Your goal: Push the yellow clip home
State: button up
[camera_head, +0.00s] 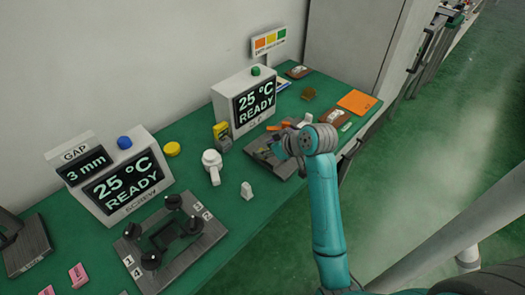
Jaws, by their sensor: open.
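The fixture plate (262,154) is a dark grey block on the green bench, in front of the right-hand display box. My gripper (284,149) is over this fixture and hides much of it. My gripper is open, and I see nothing held in it. A small yellowish spot shows on the plate near my gripper, too small to tell whether it is the yellow clip. An orange part (279,127) sits at the fixture's far side, partly behind my wrist. Whether the gripper touches the fixture cannot be told.
The right display box (255,100) reads 25 °C READY. A yellow block (222,133), a white knobbed tool (212,163) and a small white piece (247,190) stand left of the fixture. A four-post screw fixture (172,240) is nearer. An orange sheet (356,102) lies far right.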

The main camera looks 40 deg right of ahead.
jog(key=shift+x, duration=1.7)
grip_shut()
